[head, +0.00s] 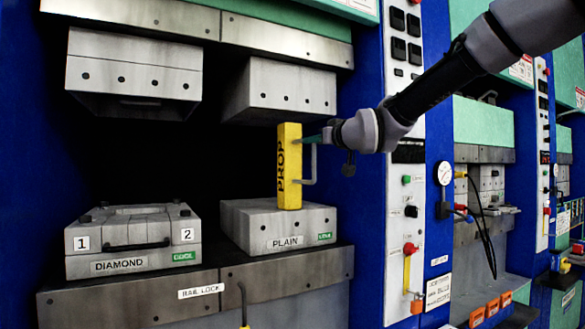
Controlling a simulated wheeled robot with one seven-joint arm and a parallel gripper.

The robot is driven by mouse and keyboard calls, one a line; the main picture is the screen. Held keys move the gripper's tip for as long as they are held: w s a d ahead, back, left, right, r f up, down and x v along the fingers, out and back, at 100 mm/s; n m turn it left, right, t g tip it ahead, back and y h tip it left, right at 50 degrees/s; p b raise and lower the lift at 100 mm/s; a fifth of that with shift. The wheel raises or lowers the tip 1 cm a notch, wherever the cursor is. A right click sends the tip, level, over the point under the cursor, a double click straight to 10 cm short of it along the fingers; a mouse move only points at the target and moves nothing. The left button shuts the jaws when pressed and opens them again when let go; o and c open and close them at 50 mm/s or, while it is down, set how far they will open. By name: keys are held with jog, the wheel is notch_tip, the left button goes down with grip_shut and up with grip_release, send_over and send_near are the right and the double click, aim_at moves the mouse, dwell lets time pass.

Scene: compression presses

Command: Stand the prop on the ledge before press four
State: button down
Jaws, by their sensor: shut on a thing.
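The yellow prop (289,170), lettered PROP, is upright between the lower PLAIN mould half (260,222) and the upper block (292,90) above it. Its foot appears at the PLAIN block's top, but I cannot tell whether it touches. Its top is just under or in front of the upper block. A grey handle (314,168) is on its right side. My gripper (324,138) reaches in from the right and is shut on the prop near the handle's top; the fingertips are small and partly hidden. The grey ledge (300,272) runs below the moulds; no press number is readable.
The DIAMOND mould half (130,250), with a black handle, sits at left under another upper block (133,75). A RAIL LOCK label (200,291) is on the ledge front. A control panel (406,215) with a padlocked switch and a gauge (443,173) stand at right.

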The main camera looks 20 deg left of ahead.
jog(key=shift+r, duration=0.2)
jog(key=shift+r, duration=0.1)
jog(key=shift+r, duration=0.4)
jog(key=v, duration=1.7)
dwell(1.4)
jog(key=shift+s, duration=0.1)
dwell(0.9)
